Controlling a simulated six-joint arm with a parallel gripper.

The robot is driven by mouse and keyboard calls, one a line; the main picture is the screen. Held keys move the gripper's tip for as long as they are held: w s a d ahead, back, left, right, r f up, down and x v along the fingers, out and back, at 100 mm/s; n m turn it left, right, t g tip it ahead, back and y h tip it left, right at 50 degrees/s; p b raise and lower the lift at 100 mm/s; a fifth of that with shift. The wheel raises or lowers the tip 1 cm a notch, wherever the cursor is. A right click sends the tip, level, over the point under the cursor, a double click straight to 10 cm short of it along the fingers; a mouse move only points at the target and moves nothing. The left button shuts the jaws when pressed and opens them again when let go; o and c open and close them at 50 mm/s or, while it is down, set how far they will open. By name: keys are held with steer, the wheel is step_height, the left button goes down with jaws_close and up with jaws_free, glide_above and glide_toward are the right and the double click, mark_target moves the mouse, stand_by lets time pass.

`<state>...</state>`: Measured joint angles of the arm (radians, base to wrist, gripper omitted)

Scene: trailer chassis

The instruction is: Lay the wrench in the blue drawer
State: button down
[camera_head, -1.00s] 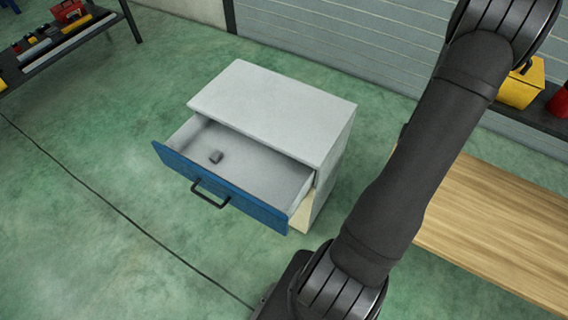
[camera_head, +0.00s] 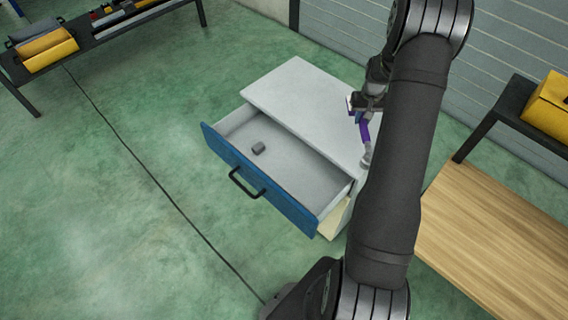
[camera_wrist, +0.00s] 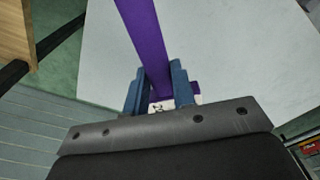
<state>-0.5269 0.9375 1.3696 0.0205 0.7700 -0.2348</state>
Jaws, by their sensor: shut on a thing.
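The wrench has a purple handle (camera_head: 364,131) and a grey end (camera_head: 367,156). My gripper (camera_head: 358,112) is shut on it, near the right edge of the cabinet top in the head view. In the wrist view the purple wrench (camera_wrist: 146,40) runs up out of the picture between the two blue fingers of my gripper (camera_wrist: 158,92). The drawer with the blue front (camera_head: 258,182) is pulled open below the cabinet top, to the left of my gripper. A small dark grey block (camera_head: 259,148) lies inside it. My arm hides part of the cabinet's right side.
The grey cabinet top (camera_head: 305,100) is bare, and most of the drawer floor (camera_head: 295,172) is free. A wooden table (camera_head: 490,235) stands at the right. Green floor is open in front.

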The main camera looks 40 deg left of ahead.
steer(key=s+a+n, duration=0.1)
steer(key=s+a, duration=0.1)
steer(key=a, duration=0.3)
steer(key=s+a+n, duration=0.1)
steer(key=s+a, duration=0.1)
steer(key=a, duration=0.3)
steer(key=s+a+n, duration=0.1)
steer(key=s+a, duration=0.2)
steer(key=a, duration=0.3)
steer(key=s+a, duration=0.1)
steer(key=a, duration=0.1)
steer(key=s+a+f+n, duration=0.1)
steer(key=s+a, duration=0.1)
steer(key=s+a+n, duration=0.1)
steer(key=s+a, duration=0.1)
steer(key=shift+s+f+y, duration=0.15)
steer(key=shift+f+y, duration=0.05)
steer(key=shift+y, duration=0.1)
steer(key=s+a+f+n, duration=0.2)
steer(key=s+a+f, duration=0.1)
steer(key=s, duration=0.2)
steer(key=n, duration=0.2)
glide_above(267, 157)
step_height(267, 157, down, 11)
steer(key=shift+g, duration=0.3)
steer(key=shift+f, duration=2.1)
steer(key=c, duration=1.2)
jaws_free()
